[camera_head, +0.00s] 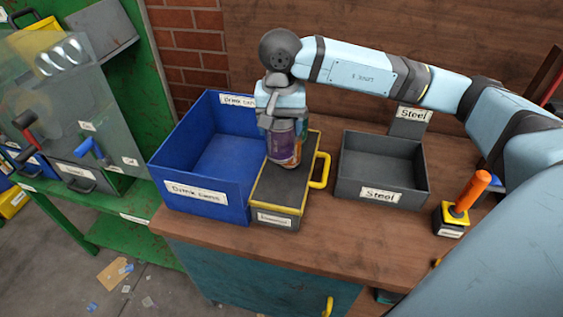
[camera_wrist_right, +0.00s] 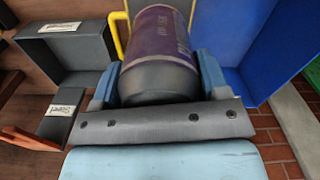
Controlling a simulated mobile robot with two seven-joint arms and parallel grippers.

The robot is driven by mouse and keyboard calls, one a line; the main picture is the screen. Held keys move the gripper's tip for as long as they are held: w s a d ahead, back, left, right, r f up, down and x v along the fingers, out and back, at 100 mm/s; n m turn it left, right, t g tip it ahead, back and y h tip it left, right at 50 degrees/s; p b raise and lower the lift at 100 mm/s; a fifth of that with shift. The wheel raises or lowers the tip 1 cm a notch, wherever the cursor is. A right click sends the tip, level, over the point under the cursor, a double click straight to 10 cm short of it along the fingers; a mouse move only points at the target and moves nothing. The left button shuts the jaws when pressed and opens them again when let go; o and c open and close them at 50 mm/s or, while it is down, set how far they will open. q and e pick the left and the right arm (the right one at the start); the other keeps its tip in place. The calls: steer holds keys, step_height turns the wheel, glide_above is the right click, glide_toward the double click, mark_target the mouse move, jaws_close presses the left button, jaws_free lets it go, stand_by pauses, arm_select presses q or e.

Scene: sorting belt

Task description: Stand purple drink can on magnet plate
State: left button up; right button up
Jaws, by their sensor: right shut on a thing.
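The purple drink can (camera_head: 283,147) is upright in my right gripper (camera_head: 282,123), which is shut on it from above. The can is over the dark top of the magnet plate (camera_head: 277,190), a box with a yellow rim and yellow handle. Its lower end looks at or just above the plate; I cannot tell whether it touches. In the right wrist view the can (camera_wrist_right: 160,45) lies between the two blue fingers (camera_wrist_right: 158,85). My left gripper is not in view.
A blue bin (camera_head: 207,197) labelled for drink cans stands left of the plate. A dark grey steel bin (camera_head: 383,192) stands to the right. An orange-handled joystick (camera_head: 471,193) is near the right edge. A green shelf (camera_head: 110,215) is at the left.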

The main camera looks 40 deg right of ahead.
mark_target(280, 149)
step_height(280, 149, down, 7)
steer(key=shift+f+p, duration=0.3)
steer(key=shift+f, duration=2.2)
steer(key=o, duration=0.5)
steer(key=shift+f+b, duration=0.1)
steer(key=shift+b, duration=0.2)
steer(key=shift+c, duration=0.2)
steer(key=o, duration=0.4)
steer(key=shift+o, duration=0.2)
